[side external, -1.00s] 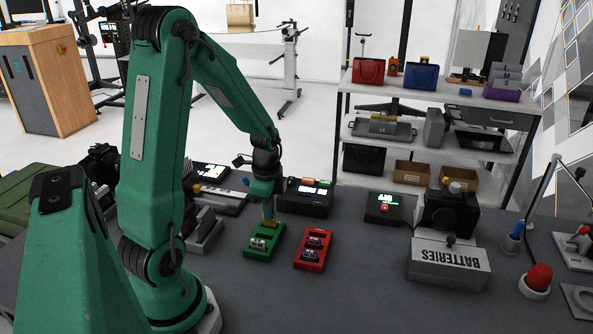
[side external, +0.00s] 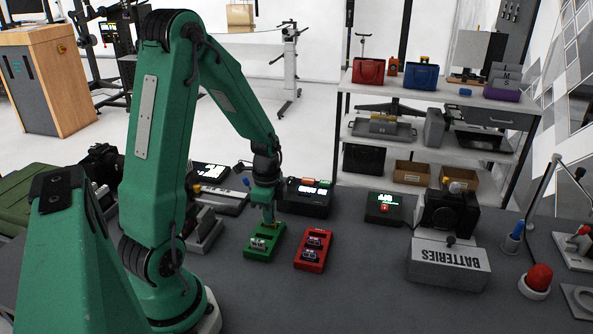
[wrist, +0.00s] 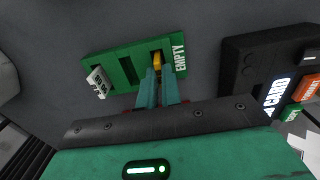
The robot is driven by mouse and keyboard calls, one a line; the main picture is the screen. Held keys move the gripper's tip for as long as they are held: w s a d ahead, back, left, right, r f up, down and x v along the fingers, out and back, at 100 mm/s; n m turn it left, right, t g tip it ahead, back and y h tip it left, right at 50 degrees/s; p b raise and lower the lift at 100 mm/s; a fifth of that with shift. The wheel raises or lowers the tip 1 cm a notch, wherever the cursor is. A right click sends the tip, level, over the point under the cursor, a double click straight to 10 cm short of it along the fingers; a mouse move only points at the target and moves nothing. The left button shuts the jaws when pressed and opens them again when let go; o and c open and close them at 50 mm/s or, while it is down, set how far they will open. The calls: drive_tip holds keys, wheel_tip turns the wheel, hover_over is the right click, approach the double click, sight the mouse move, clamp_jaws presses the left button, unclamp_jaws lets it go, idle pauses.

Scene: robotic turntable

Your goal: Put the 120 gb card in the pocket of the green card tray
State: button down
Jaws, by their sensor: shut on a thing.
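The green card tray (side external: 262,252) lies on the dark table and also shows in the wrist view (wrist: 122,57). A pale card (wrist: 98,82) stands in its left part in the wrist view; its lettering is too small to read surely. My gripper (side external: 268,222) is over the tray's far end. In the wrist view my gripper (wrist: 157,74) is shut on a small yellow card (wrist: 157,60), beside the word EMPTY. The card is at the pocket there, but how deep it sits is hidden. I cannot read 120 gb on it.
A red tray (side external: 322,241) with dark cards is close right of the green tray. A black box with a lit screen (side external: 306,197) stands behind. A grey BATTERIES box (side external: 448,262) is farther right. The table between is clear.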

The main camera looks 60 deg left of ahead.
drive_tip(key=c, duration=1.5)
unclamp_jaws()
drive_tip(key=shift+r, duration=0.2)
drive_tip(key=shift+r, duration=3.75)
drive_tip(key=shift+d, duration=0.1)
drive_tip(key=shift+s+d+r+n+t, duration=1)
drive_tip(key=shift+d+r+n, duration=0.5)
drive_tip(key=shift+d+r, duration=1.05)
drive_tip(key=shift+s+d+r+n+t, duration=1)
drive_tip(key=shift+d+r+n, duration=0.7)
drive_tip(key=shift+d, duration=1.4)
drive_tip(key=shift+s+d+r+n+t, duration=0.8)
drive_tip(key=shift+s+d+r+n, duration=0.45)
drive_tip(key=shift+d+r, duration=1.4)
